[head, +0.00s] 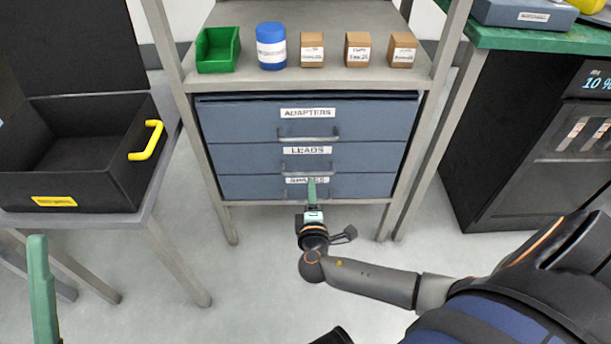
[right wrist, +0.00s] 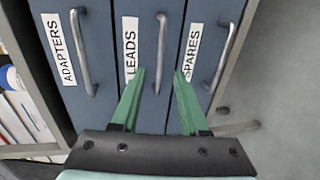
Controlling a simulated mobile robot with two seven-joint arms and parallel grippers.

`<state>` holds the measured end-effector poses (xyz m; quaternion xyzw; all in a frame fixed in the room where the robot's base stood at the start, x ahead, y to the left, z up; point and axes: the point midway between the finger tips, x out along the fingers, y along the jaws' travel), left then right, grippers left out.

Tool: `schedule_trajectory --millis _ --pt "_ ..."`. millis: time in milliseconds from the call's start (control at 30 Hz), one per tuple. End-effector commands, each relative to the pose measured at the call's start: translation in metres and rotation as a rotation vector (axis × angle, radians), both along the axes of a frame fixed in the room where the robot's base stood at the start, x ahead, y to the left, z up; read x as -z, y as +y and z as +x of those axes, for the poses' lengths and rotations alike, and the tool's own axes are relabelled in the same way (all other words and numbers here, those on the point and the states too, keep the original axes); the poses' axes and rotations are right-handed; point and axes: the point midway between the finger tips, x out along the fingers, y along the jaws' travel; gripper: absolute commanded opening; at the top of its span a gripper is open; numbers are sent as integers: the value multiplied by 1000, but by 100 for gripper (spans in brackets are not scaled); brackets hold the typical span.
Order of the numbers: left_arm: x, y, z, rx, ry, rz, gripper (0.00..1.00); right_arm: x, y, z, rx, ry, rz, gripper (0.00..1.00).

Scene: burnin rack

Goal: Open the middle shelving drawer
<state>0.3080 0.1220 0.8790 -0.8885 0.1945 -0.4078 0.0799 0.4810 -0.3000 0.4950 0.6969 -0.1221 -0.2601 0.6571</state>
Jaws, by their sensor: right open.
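The shelving unit holds a stack of blue-grey drawers, all looking shut. The middle drawer (head: 240,157), labelled LEADS, has a grey bar handle (head: 306,168); this handle also shows in the right wrist view (right wrist: 161,50). My right gripper (head: 312,184) is in front of the lower drawers and hides part of the SPARES label. In the right wrist view its green fingers (right wrist: 159,72) are open and empty. The LEADS handle appears between and just beyond the fingertips; contact cannot be seen. One green finger of my left gripper (head: 40,285) shows at lower left, away from the drawers.
The ADAPTERS drawer (head: 240,120) is above and the SPARES drawer (head: 240,187) below. A green bin (head: 218,50), blue tub (head: 271,45) and small boxes stand on the shelf. An open black case (head: 80,190) is left; a green-topped bench (head: 560,40) is right. Floor in front shows clear.

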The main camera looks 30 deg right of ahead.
Motion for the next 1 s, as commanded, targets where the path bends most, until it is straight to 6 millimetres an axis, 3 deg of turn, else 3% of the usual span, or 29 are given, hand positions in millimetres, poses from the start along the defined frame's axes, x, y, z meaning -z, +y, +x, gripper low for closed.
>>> schedule_trajectory --millis 200,433,867,1000 --pt "22 -2 1 5 11 2 50 12 -25 40 1 -2 -2 44" --pt "36 -4 2 0 14 16 50 19 -41 68 1 0 0 44" --pt "38 -5 2 -1 16 21 50 19 -47 76 0 1 2 44" --pt "38 -5 2 -1 16 21 50 19 -47 76 0 1 2 30"
